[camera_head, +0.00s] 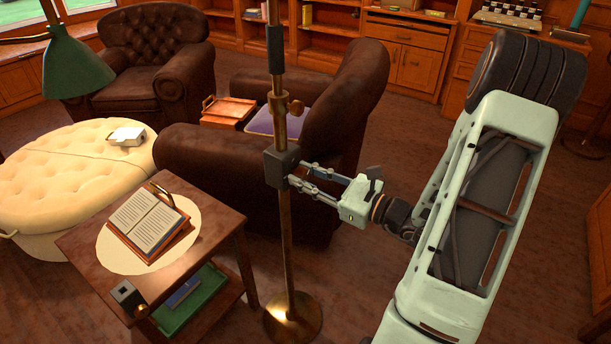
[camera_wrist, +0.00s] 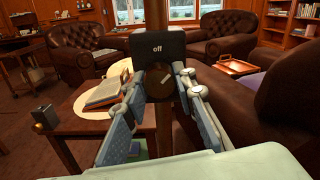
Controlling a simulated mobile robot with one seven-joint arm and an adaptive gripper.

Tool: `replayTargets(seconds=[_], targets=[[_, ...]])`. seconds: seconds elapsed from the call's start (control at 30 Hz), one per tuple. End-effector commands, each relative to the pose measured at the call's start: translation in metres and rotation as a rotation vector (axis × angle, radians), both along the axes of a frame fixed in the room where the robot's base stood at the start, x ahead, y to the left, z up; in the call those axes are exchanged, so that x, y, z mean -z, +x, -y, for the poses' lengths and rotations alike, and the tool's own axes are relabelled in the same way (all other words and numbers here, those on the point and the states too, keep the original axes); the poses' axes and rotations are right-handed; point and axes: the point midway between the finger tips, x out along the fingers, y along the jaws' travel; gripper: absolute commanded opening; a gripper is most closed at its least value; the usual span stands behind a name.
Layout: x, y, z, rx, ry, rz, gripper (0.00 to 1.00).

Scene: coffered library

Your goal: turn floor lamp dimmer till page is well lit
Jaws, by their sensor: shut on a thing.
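The floor lamp has a brass pole (camera_head: 286,225) on a round base, and a green shade (camera_head: 78,65) at the upper left. A dark dimmer box (camera_head: 281,167) sits on the pole; in the wrist view its face reads "off" (camera_wrist: 157,48). Below the label is a round dark knob (camera_wrist: 158,82) with a pale mark slanting up to the right. My gripper (camera_head: 299,177) has its fingers on either side of this knob, shut on it. The open book (camera_head: 145,221) with its printed pages rests tilted on a side table (camera_head: 88,257), left of the pole.
A pale round mat (camera_head: 190,236) lies under the book. A small metal box (camera_head: 125,295) stands at the table's near corner. A leather armchair (camera_head: 347,100) stands close behind the pole; a cream ottoman (camera_head: 50,170) is left. Open floor (camera_head: 420,120) lies right of the armchair.

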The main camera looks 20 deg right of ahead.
Motion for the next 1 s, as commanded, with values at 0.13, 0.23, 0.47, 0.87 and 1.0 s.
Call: replayTargets(seconds=[0.13, 0.23, 0.47, 0.87, 1.0], targets=[[-0.0008, -0.0002, 0.0001, 0.0, 0.014, -0.009, 0.01], [-0.002, -0.0002, 0.0, 0.0, 0.039, -0.027, 0.01], [-0.0043, -0.0008, -0.0004, 0.0, 0.156, -0.105, 0.01], [-0.0042, -0.0012, -0.0007, 0.001, 0.433, -0.289, 0.01], [-0.0033, -0.0014, -0.0012, 0.001, 0.515, -0.343, 0.01]])
